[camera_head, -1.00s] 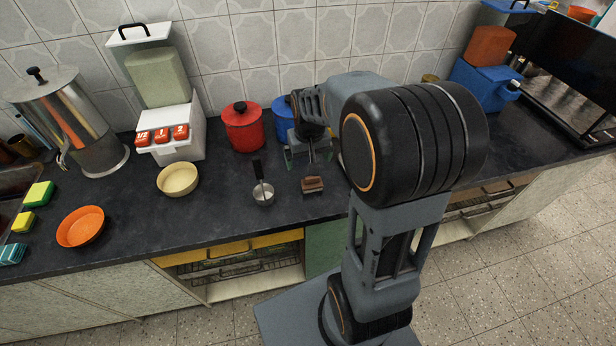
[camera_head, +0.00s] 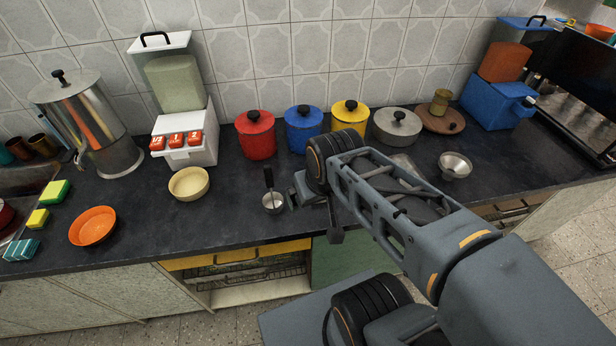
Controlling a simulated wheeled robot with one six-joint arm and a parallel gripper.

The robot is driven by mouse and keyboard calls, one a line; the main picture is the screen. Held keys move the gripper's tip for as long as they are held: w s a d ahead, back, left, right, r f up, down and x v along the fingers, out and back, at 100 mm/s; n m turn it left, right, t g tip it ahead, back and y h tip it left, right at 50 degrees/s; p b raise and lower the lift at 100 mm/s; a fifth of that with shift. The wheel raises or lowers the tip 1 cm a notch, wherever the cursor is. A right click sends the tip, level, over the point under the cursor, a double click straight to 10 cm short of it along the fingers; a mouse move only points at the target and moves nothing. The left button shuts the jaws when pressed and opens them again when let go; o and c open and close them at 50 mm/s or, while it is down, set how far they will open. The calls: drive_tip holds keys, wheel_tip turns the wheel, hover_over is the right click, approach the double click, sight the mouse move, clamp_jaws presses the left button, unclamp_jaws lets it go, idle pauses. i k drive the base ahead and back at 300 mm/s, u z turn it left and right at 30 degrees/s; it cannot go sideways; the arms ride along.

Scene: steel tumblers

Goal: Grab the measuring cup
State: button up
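The measuring cup (camera_head: 272,203) is a small steel cup with an upright black handle. It stands on the dark counter, left of the picture's middle. My gripper (camera_head: 292,196) is low over the counter, just right of the cup and very close to it. The fingers are small and partly merged with the wrist in this view. I cannot tell whether they touch the cup or how far apart they are.
A cream bowl (camera_head: 189,184) stands left of the cup on the dark counter (camera_head: 230,220). Behind are red (camera_head: 255,140), blue (camera_head: 303,132) and yellow (camera_head: 350,118) lidded pots. A steel funnel (camera_head: 455,166) lies to the right. The counter in front of the cup is clear.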

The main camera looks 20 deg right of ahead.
sight(270, 187)
drive_tip(key=z, duration=2)
drive_tip(key=k, duration=1.45)
drive_tip(key=u, duration=1.9)
drive_tip(key=i, duration=0.5)
